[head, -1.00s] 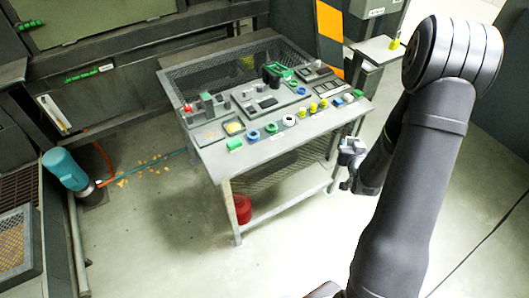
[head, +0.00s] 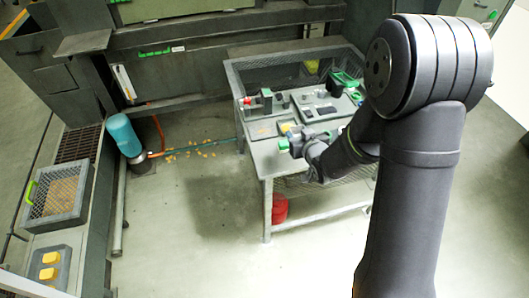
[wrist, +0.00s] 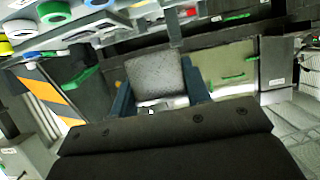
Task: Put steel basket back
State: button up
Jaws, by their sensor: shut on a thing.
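My gripper (head: 303,141) is at the front left edge of the workbench, above its small parts. In the wrist view its two dark blue fingers (wrist: 157,101) are shut on a grey, speckled, mesh-like piece (wrist: 155,74). This looks like the steel basket, though its full shape is hard to make out. In the head view it is small and partly hidden by the gripper. A larger mesh tray with a green handle (head: 58,192) rests on the left-hand ledge, far from my gripper.
The workbench (head: 262,168) carries several buttons, blocks and panels close to my gripper. A red bucket (head: 279,208) stands under it. A teal cylinder (head: 123,134) is at the left. A yellow-button box (head: 48,267) is at lower left.

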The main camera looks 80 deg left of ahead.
send_over(265, 154)
notch_tip(265, 154, down, 7)
jog(key=shift+s+r, duration=0.1)
jog(key=shift+f, duration=1.95)
jog(key=shift+f, duration=0.15)
jog(key=o, duration=1)
jog(key=shift+r, duration=0.2)
jog(key=v, duration=1.2)
jog(key=shift+f, duration=0.1)
